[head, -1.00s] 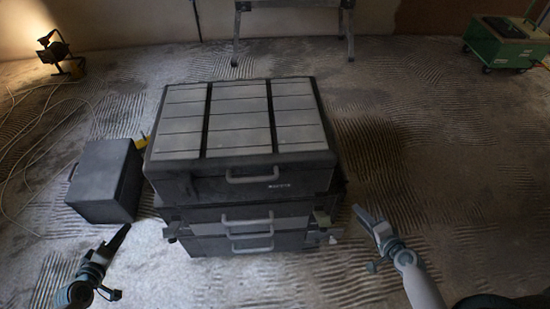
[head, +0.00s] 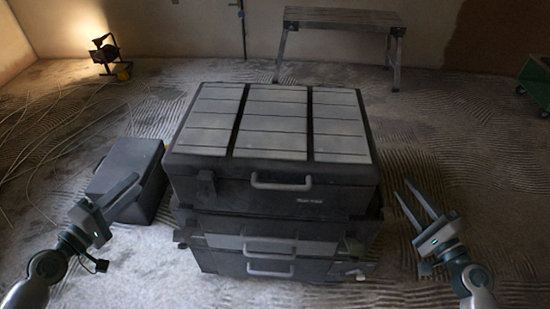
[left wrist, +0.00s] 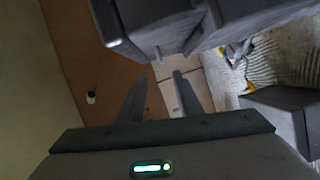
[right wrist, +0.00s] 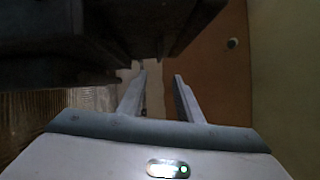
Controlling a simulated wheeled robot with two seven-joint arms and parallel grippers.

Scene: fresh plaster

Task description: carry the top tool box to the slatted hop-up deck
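The top tool box (head: 277,190) is dark, with light grey lid panels and a front handle, and sits on a stack of similar boxes (head: 270,246). The hop-up deck (head: 342,17) is a grey platform on legs behind the stack, by the back wall. My left gripper (head: 137,184) is open and empty, left of the stack and in front of a smaller box. My right gripper (head: 403,188) is open and empty, right of the top box and apart from it. Both wrist views show the fingers spread beside dark box sides (left wrist: 150,28) (right wrist: 90,35).
A smaller dark box (head: 128,172) stands on the floor left of the stack. A lit work lamp (head: 107,55) with loose cables is at the back left. A green machine (head: 537,80) is at the right edge. The ridged floor between stack and deck looks clear.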

